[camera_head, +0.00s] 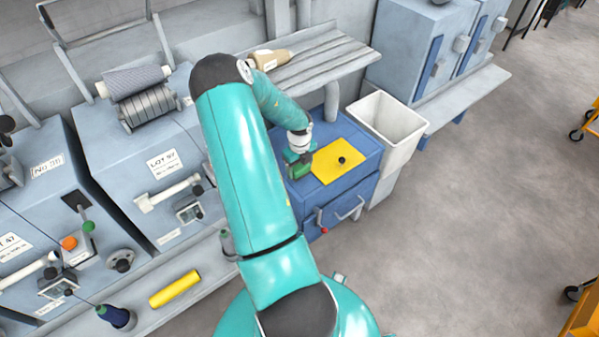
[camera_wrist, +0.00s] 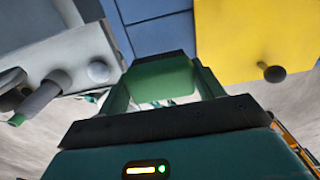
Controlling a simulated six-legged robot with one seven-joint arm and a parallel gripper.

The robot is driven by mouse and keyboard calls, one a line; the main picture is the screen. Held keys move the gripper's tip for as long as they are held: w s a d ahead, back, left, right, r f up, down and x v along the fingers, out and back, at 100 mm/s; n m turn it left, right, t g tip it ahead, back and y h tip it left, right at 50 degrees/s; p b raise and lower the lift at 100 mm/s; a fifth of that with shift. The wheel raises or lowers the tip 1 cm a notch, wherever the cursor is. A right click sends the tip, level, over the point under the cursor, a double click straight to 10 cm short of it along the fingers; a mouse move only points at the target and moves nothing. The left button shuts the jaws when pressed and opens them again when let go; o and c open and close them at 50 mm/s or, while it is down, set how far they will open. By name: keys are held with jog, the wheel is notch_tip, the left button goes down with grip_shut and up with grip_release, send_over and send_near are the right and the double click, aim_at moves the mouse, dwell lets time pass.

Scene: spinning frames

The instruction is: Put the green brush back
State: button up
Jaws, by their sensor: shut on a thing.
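The green brush (camera_head: 300,171) is in my gripper (camera_head: 297,158), at the left edge of a yellow panel (camera_head: 328,165) on a blue cabinet (camera_head: 362,147). In the wrist view the green brush (camera_wrist: 162,78) spans the space between the fingers, with a dark strip along its far edge. My gripper (camera_wrist: 163,90) is shut on it. The yellow panel (camera_wrist: 245,35) with its dark knob (camera_wrist: 272,73) lies to the right in that view. Whether the brush touches the cabinet top I cannot tell.
A white open bin (camera_head: 388,122) stands right of the cabinet. A slatted shelf (camera_head: 325,62) behind holds a tan cone (camera_head: 270,60). Grey machines (camera_head: 150,150) line the left. A yellow roll (camera_head: 175,288) lies on the ledge.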

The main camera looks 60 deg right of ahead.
aim_at(300, 172)
jog(key=shift+f, duration=1.6)
jog(key=shift+f, duration=0.15)
jog(key=o, duration=1)
jog(key=shift+d, duration=0.1)
jog(key=shift+o, duration=0.2)
notch_tip(300, 172, up, 12)
jog(key=shift+r, duration=0.2)
